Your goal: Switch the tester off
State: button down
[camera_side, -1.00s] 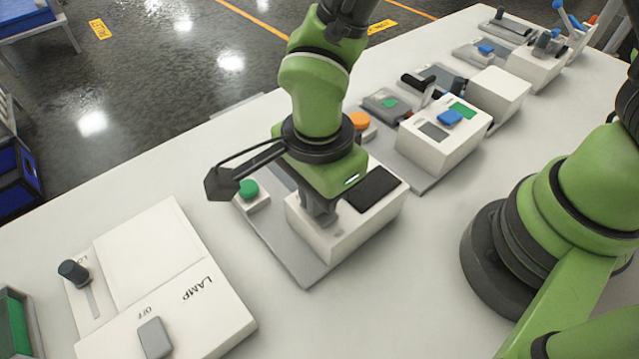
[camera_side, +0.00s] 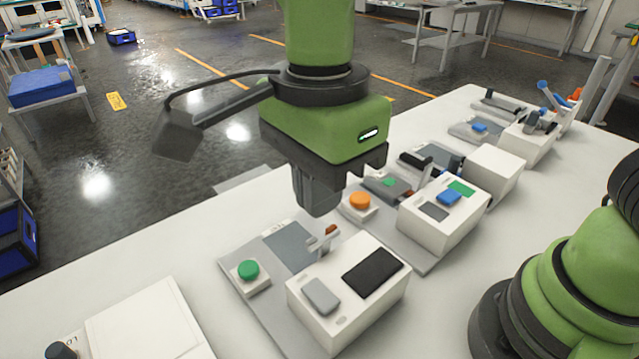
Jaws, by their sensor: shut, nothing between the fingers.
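A white box that looks like the tester (camera_side: 350,310) stands on a grey base plate in the lower middle. No readable label shows on it. Its top has a grey rocker switch (camera_side: 321,296) and a dark, unlit screen (camera_side: 373,272). I cannot tell for certain which way the rocker is tipped. My gripper (camera_side: 317,208) is shut and empty, pointing down in the air above and behind the box. It is clear of the rocker.
On the same plate are a green button (camera_side: 248,270) and a small lever with a brown tip (camera_side: 325,238). To the right, another white box (camera_side: 440,226) has a blue switch and a lit green patch, beside an orange button (camera_side: 360,201).

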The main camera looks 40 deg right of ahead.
aim_at(328, 302)
jog(key=shift+s+f, duration=0.15)
jog(key=shift+s, duration=0.65)
notch_tip(328, 302, down, 14)
jog(key=shift+f, duration=0.1)
dwell(0.3)
jog(key=shift+f, duration=0.1)
dwell(0.3)
